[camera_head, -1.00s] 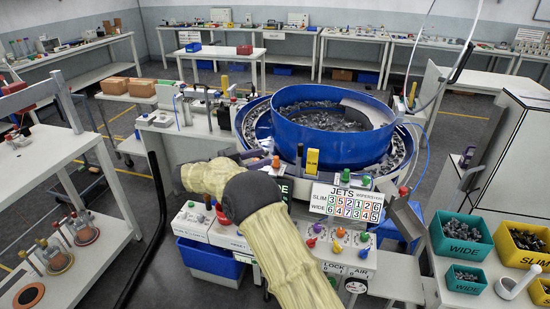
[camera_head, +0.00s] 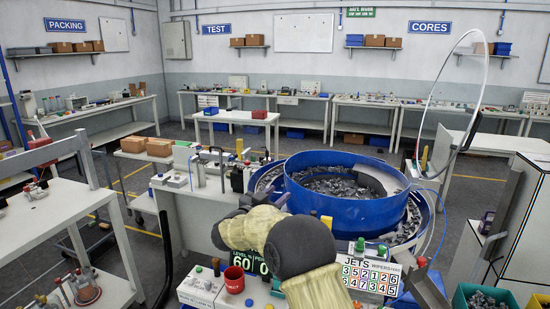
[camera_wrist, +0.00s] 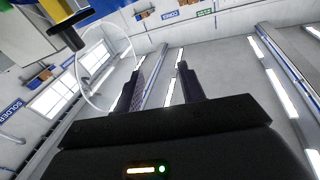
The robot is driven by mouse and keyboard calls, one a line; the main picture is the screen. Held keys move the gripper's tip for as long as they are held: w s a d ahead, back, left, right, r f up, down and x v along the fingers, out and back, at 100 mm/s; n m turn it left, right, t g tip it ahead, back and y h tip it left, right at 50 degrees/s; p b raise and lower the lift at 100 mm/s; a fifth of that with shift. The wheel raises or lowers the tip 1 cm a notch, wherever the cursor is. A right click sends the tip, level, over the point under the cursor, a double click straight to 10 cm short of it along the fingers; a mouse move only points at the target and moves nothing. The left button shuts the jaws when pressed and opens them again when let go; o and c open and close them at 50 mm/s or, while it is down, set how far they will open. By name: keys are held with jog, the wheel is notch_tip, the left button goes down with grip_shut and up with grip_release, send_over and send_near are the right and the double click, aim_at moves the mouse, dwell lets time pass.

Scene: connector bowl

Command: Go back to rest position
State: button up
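My gripper (camera_wrist: 160,75) shows in the wrist view with its two dark fingers apart and nothing between them. It points up toward the walls and ceiling lights. The blue bowl (camera_head: 350,208) holds many grey parts and stands apart from the visible part of the arm.
The JETS board (camera_head: 372,274) stands at the bowl's front. A teal bin (camera_head: 465,298) is at lower right. A white shelf table (camera_head: 45,215) stands at left. Open floor lies behind it.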

jog(key=s+d+f+n+g+y, duration=0.2)
jog(key=s+d+f+g+y, duration=0.1)
jog(key=s, duration=0.9)
jog(key=s+d+f+n+g+y, duration=0.3)
jog(key=s+d+f, duration=0.4)
jog(key=s, duration=0.6)
jog(key=s+d+f+n+g+y, duration=0.3)
jog(key=s+d+f+g+y, duration=0.1)
jog(key=s, duration=0.9)
notch_tip(320, 180, down, 3)
jog(key=d+g, duration=0.1)
jog(key=g, duration=0.1)
jog(key=shift+s+r+g+y, duration=0.15)
jog(key=shift+r+g+y, duration=0.05)
jog(key=shift+g+y, duration=0.2)
jog(key=shift+d, duration=0.1)
